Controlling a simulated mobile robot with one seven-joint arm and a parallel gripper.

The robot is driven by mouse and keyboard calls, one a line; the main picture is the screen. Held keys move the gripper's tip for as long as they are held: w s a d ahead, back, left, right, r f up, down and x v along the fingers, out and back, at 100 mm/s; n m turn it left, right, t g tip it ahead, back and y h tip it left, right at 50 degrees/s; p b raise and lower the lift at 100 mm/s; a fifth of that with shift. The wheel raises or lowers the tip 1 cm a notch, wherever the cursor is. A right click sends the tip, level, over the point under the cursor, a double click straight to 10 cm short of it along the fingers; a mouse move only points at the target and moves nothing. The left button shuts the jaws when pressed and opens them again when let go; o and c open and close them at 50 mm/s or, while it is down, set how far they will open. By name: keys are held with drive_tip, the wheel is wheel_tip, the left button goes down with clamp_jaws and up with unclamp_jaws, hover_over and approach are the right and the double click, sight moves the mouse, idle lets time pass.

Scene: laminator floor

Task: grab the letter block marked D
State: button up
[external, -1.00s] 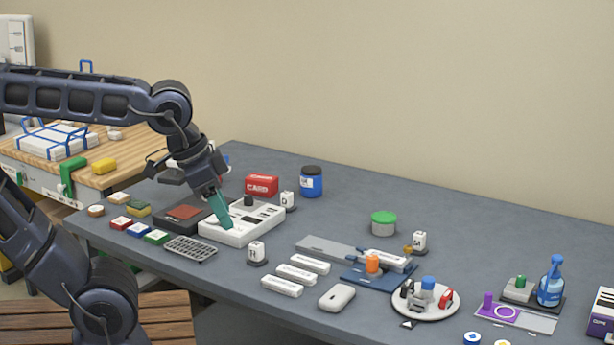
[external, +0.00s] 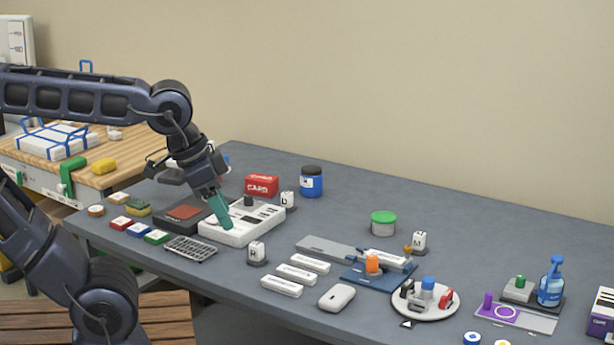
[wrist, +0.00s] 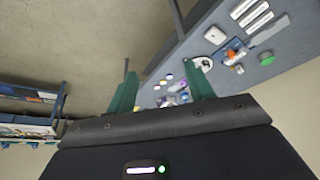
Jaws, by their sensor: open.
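Several small white letter blocks stand on dark bases on the grey table. The block that seems to read D (external: 288,200) is just right of the white sectioned tray, near the red card box. Another block (external: 256,250), seemingly R, stands in front of that tray. A third block (external: 419,240), seemingly M, stands farther right. My gripper (external: 224,222) has teal fingers, points down over the white tray, and is left of the D block. In the wrist view my gripper (wrist: 163,88) is open, with nothing between its fingers. I cannot make out the D block there.
The white tray (external: 240,236) lies under my fingers. A red card box (external: 262,185) and a blue jar (external: 311,182) stand behind the D block. White bars (external: 296,274) and a round plate of items (external: 425,308) lie to the right. The back right table is clear.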

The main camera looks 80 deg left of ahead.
drive_tip(key=w+a+r+n+y, duration=0.1)
drive_tip(key=w+a+r+n, duration=0.1)
drive_tip(key=w+a, duration=0.8)
drive_tip(key=w+a+r+n+y, duration=0.1)
drive_tip(key=w+a+r+n, duration=0.1)
drive_tip(key=w+a, duration=0.9)
drive_tip(key=w+a+f+n, duration=0.1)
drive_tip(key=w+a+f, duration=0.2)
drive_tip(key=w+a, duration=0.6)
drive_tip(key=n+g+y, duration=0.1)
drive_tip(key=n, duration=0.3)
approach(287, 193)
drive_tip(key=shift+g, duration=0.3)
drive_tip(key=x, duration=1)
drive_tip(key=shift+w+f, duration=0.15)
drive_tip(key=shift+w, duration=0.1)
clamp_jaws()
